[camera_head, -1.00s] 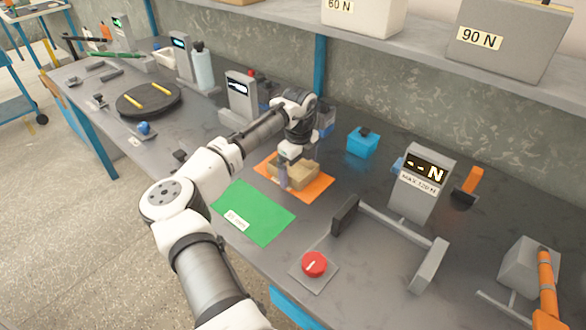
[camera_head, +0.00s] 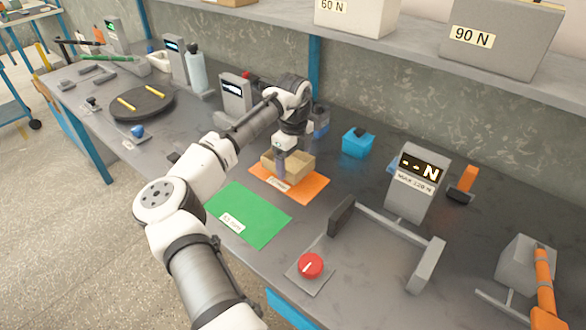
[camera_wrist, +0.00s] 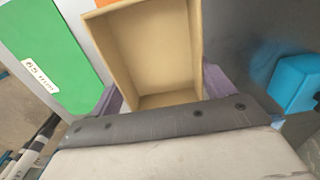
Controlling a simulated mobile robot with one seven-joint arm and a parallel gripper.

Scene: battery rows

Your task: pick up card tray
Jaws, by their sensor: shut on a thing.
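The card tray (camera_head: 296,167) is an open tan box, held just above the orange mat (camera_head: 308,189) in the head view. In the wrist view the empty inside of the card tray (camera_wrist: 152,48) faces me. My gripper (camera_head: 281,160) is shut on the card tray from above. In the wrist view its purple fingers show at both sides of the tray, but the contact is partly hidden by the dark edge of my wrist.
A green mat (camera_head: 245,213) lies in front of the orange one. A blue box (camera_head: 357,145) stands to the right, near a grey gauge (camera_head: 416,185) and a grey frame. A red button (camera_head: 310,265) is at the front edge. A shelf (camera_head: 400,45) overhangs the back.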

